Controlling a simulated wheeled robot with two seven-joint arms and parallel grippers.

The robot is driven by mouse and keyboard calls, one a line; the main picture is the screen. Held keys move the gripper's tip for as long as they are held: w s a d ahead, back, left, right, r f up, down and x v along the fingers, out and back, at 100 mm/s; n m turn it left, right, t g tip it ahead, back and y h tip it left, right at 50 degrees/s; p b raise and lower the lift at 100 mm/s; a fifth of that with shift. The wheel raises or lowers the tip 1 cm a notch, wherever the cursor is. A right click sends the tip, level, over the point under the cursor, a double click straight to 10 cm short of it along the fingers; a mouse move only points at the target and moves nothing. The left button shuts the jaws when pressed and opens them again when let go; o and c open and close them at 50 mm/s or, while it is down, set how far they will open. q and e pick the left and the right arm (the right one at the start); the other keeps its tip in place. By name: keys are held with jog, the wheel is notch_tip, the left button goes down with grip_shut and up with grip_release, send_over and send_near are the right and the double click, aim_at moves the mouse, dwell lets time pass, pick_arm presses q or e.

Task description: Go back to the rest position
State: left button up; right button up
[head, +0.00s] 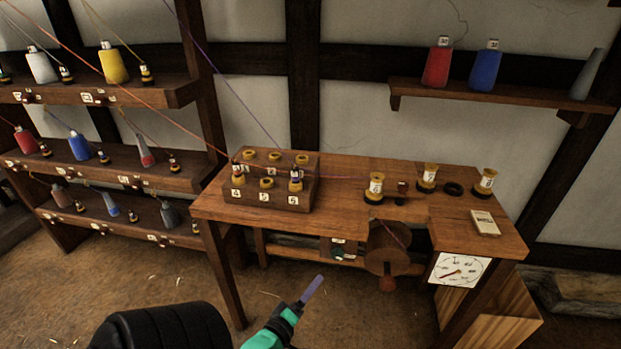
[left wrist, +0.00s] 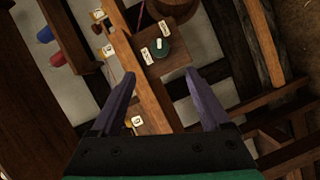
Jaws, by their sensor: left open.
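My left gripper (head: 312,289) shows at the bottom middle of the head view, in front of and below the wooden workbench (head: 340,169). Its purple fingers also show in the left wrist view (left wrist: 158,82), spread apart with nothing between them. The gripper is apart from the bench and touches nothing that I can see. My right gripper is in neither view.
The bench carries a stepped block (head: 298,172) of numbered holes and several spools. A rack (head: 85,93) of cones stands left, with threads running to the block. Floor (head: 130,275) is free between.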

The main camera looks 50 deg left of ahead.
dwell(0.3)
pick_arm(q)
jog(key=s+d+f+m+g+h, duration=0.25)
jog(key=d+f+m, duration=0.2)
jog(key=f, duration=0.65)
jog(key=s+d+f+m+g+h, duration=0.2)
jog(key=s+d+f+m+g, duration=0.25)
jog(key=f, duration=0.55)
jog(key=s+f+m+g, duration=0.4)
jog(key=s+f+m, duration=0.1)
jog(key=s, duration=0.4)
jog(key=s+f+m+g, duration=0.3)
jog(key=s+f+m, duration=0.3)
jog(key=s+f, duration=0.2)
jog(key=shift+s+d+g, duration=0.15)
jog(key=shift+s+g, duration=0.25)
jog(key=shift+s, duration=0.35)
